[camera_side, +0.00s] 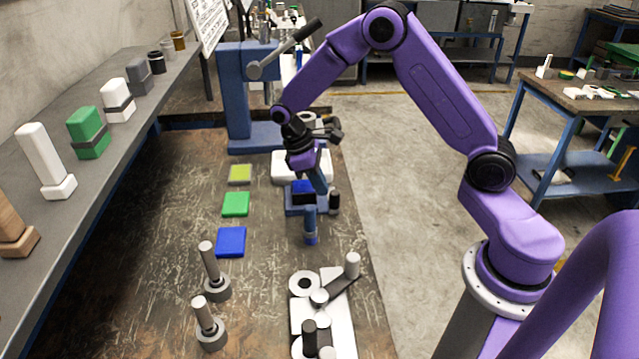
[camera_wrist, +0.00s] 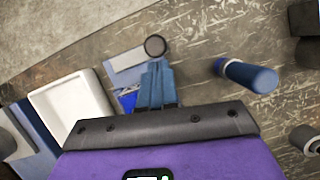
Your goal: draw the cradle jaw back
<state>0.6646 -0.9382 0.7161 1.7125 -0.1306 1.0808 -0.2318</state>
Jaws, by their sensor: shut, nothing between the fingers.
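The cradle (camera_side: 292,209) is a small blue-grey fixture on the workbench, with a bright blue piece in it. In the wrist view the cradle (camera_wrist: 127,60) shows as a pale grey-blue block with a dark round knob (camera_wrist: 155,46) at its end; the knob (camera_side: 334,198) stands at the cradle's right in the side view. I cannot tell the jaw clearly from the rest of the fixture. My gripper (camera_side: 321,188) points down at the cradle, close to the knob. In the wrist view its fingers (camera_wrist: 156,68) are together and empty, covering part of the cradle. I cannot tell whether they touch it.
A blue cylinder (camera_side: 310,225) stands just in front of the cradle, also in the wrist view (camera_wrist: 247,75). A white tray (camera_side: 287,168) is behind it. Coloured pads (camera_side: 231,242) lie left. Grey posts (camera_side: 209,262) and a white fixture (camera_side: 338,315) stand nearer.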

